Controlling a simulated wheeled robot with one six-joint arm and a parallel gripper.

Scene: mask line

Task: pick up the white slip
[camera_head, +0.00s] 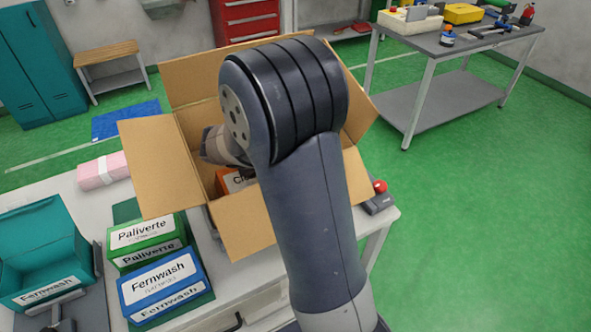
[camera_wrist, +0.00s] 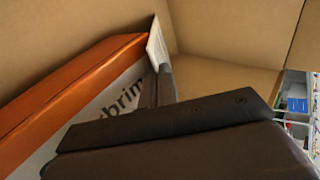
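The white slip (camera_wrist: 157,43) stands on edge in the wrist view, between the end of an orange box (camera_wrist: 70,95) and the cardboard wall. My gripper (camera_wrist: 163,75) is down inside the open carton (camera_head: 160,165), with its dark fingertips at the slip's lower edge. The fingers look close together, but I cannot tell whether they have closed on the slip or only touch or overlap it. In the head view my arm hides the gripper and the slip; part of the orange box (camera_head: 232,182) shows in the carton.
The carton stands on a white table (camera_head: 260,268) with its flaps spread. Beside it are a green Paliverte box (camera_head: 140,233), a blue Fernwash box (camera_head: 160,280), a teal bin (camera_head: 40,255), a pink packet (camera_head: 102,171) and a red button (camera_head: 380,187). Green floor at right is clear.

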